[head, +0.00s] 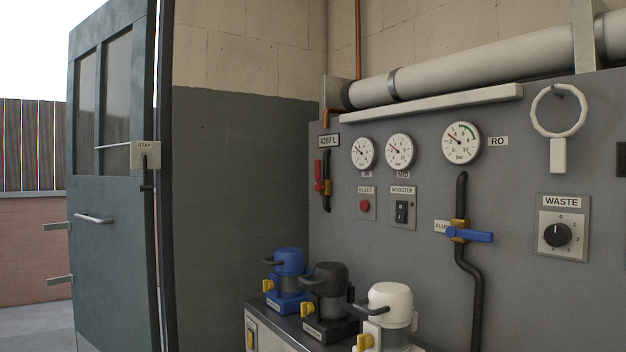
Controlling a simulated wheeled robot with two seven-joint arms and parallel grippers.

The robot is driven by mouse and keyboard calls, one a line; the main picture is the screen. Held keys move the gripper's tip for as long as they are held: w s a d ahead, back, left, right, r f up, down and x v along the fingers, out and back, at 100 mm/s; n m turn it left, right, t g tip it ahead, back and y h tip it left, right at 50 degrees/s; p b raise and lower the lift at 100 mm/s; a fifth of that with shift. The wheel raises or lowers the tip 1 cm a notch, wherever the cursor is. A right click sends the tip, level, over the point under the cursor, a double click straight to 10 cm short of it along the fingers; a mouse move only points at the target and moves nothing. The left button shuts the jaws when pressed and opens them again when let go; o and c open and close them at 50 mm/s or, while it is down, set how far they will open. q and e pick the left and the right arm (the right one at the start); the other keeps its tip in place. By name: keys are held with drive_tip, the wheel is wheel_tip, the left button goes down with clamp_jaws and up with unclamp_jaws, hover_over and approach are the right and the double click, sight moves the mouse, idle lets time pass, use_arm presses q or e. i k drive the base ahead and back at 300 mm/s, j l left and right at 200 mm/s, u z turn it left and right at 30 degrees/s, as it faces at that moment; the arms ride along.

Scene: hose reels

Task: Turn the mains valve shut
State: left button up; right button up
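No label reading "mains" can be made out. A small valve with a red lever (319,178) sits at the left end of the grey panel, its lever upright beside a short black pipe, with a brass body (327,188). A second valve, with a blue lever (472,236) lying roughly level across a brass body (459,231), sits on a black hose (468,276); its label is partly hidden and reads "FLU". I cannot tell which of these is the mains valve. Neither of my grippers is in view.
Three pressure gauges (462,142), a booster switch (402,212) and a waste dial (557,235) are on the panel. Blue, black and white filter housings (390,300) stand on a low cabinet (283,327) in front. A dark green door (112,190) stands open at left.

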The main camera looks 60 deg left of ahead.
sight(318, 162)
drive_tip(key=k, duration=0.45)
drive_tip(key=u, duration=1.8)
drive_tip(key=l+u, duration=0.1)
drive_tip(key=l, duration=0.2)
drive_tip(key=k+l, duration=0.1)
drive_tip(key=l, duration=0.25)
drive_tip(key=i+l, duration=0.2)
drive_tip(key=i, duration=0.25)
drive_tip(key=u, duration=0.05)
